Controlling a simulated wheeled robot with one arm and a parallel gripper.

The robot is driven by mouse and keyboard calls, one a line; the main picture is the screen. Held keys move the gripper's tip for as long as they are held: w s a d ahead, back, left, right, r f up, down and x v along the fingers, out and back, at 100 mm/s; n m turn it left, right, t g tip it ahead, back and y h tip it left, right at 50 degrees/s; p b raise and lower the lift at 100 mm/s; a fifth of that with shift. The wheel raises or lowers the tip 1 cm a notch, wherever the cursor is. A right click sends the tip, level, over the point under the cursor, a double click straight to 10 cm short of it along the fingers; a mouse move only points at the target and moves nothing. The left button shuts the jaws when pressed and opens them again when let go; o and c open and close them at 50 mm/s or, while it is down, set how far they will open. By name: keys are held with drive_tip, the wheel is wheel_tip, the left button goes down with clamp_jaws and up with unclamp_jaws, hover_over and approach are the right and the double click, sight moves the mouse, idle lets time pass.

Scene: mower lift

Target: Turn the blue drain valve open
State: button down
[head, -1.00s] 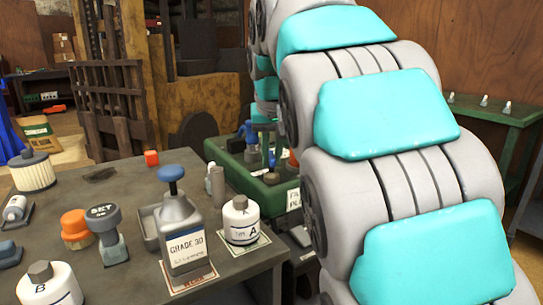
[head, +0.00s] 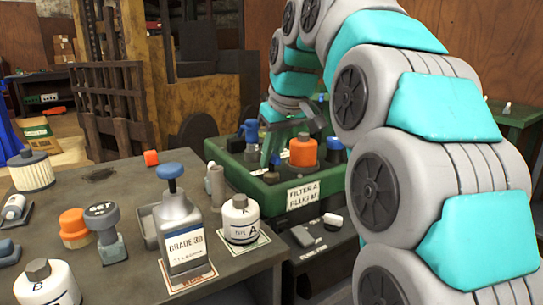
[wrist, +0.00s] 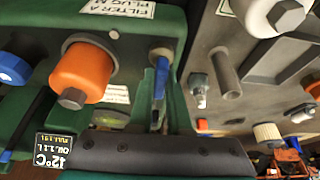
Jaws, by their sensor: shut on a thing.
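My gripper (wrist: 158,100) is shut on this handle, with a finger on each side. In the head view my gripper (head: 268,150) reaches down at the valve from behind and partly covers it.
An orange filter (head: 303,151) and a blue cap (head: 335,146) stand close beside the valve. The grey bench (head: 110,190) holds a Grade 30 bottle (head: 180,232), white bottle A (head: 240,222) and other items. A small display (wrist: 54,150) shows 12°C.

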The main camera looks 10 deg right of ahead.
sight(280, 158)
drive_tip(key=c, duration=0.9)
unclamp_jaws()
drive_tip(key=shift+o, duration=0.2)
drive_tip(key=shift+r, duration=0.1)
drive_tip(key=p+v, duration=0.1)
drive_tip(key=v, duration=0.6)
drive_tip(key=shift+d+r, duration=0.1)
drive_tip(key=shift+r, duration=0.25)
drive_tip(key=shift+s, duration=0.1)
